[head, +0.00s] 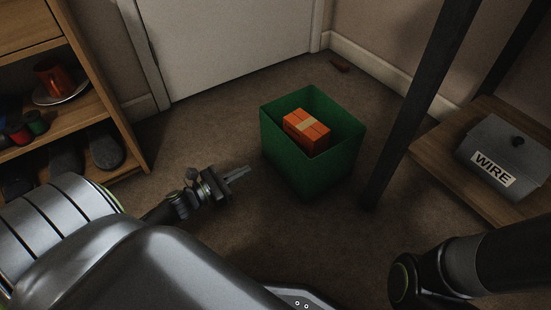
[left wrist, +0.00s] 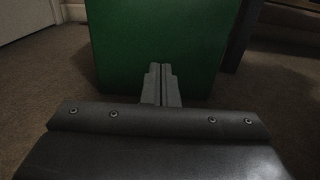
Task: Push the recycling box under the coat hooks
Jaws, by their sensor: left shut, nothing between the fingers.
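The recycling box is a green open-topped box (head: 285,160) on the brown floor, right of the middle in the head view. An orange package (head: 307,130) with a pale band lies inside it. My left gripper (head: 244,172) is shut and empty, low over the floor just left of the box. In the left wrist view the closed fingers (left wrist: 161,70) point at the green box wall (left wrist: 125,50); whether they touch it I cannot tell. Coat hooks are not in view. My right arm shows at the lower right, its gripper out of frame.
A dark post (head: 415,105) stands close to the box's right side. Beyond it a wooden shelf (head: 440,160) holds a grey box marked WIRE (head: 500,150). A shoe rack (head: 95,105) stands at left. A white door (head: 220,45) is behind. Floor between rack and box is clear.

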